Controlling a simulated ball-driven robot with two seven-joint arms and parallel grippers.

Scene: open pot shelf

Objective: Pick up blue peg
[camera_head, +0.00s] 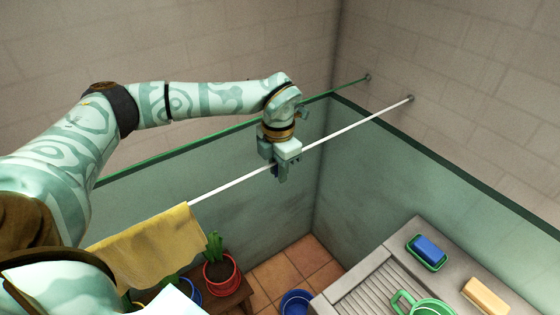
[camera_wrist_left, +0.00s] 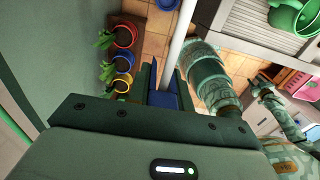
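My left gripper (camera_head: 282,172) points down at the white rod (camera_head: 235,185), which passes by its fingers. In the left wrist view the gripper's dark blue fingers (camera_wrist_left: 166,88) stand apart, with the white rod (camera_wrist_left: 182,35) running up from the gap between them. I cannot make out a separate blue peg with certainty; blue surface shows low between the fingers, and it may be part of them. A patterned arm (camera_wrist_left: 285,118) of mine shows at the right of the wrist view, its gripper too small to judge.
A yellow cloth (camera_head: 150,250) hangs on the rod. Potted plants, including a red pot (camera_head: 222,275), stand below. A worktop (camera_head: 455,262) at right holds a blue block (camera_head: 430,247) in a green dish, a yellow block (camera_head: 485,295) and a green vessel (camera_head: 432,307).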

